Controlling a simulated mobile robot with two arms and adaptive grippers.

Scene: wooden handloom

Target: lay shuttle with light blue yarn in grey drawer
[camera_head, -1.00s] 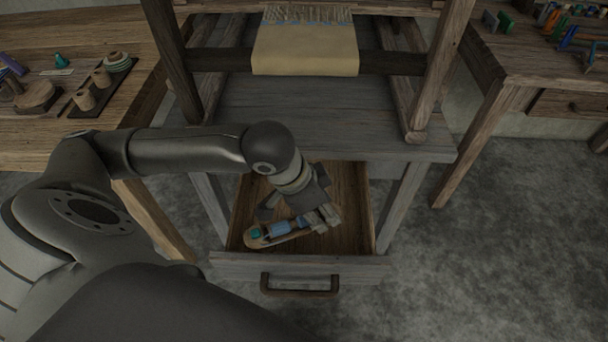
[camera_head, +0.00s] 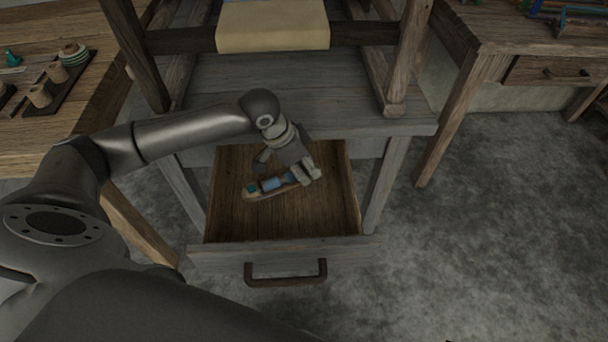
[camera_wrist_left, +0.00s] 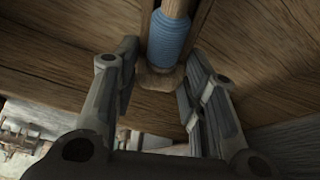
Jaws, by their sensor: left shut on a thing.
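The shuttle with light blue yarn (camera_head: 270,185) is a slim wooden piece with a blue winding and a teal patch near its left end. It lies within the outline of the open grey drawer (camera_head: 215,258). My left gripper (camera_head: 304,172) is shut on the shuttle's right end, over the drawer's back half. In the left wrist view the blue winding (camera_wrist_left: 168,38) shows just beyond my fingers, with the shuttle's wooden end between them. I cannot tell whether the shuttle touches the drawer floor. My right gripper is out of view.
The drawer's brown floor (camera_head: 285,222) is otherwise bare, and its front has a dark handle (camera_head: 285,275). The loom's grey top (camera_head: 290,100) overhangs the back. A table (camera_head: 60,140) with spools stands left, another table (camera_head: 490,35) right. Floor at right is clear.

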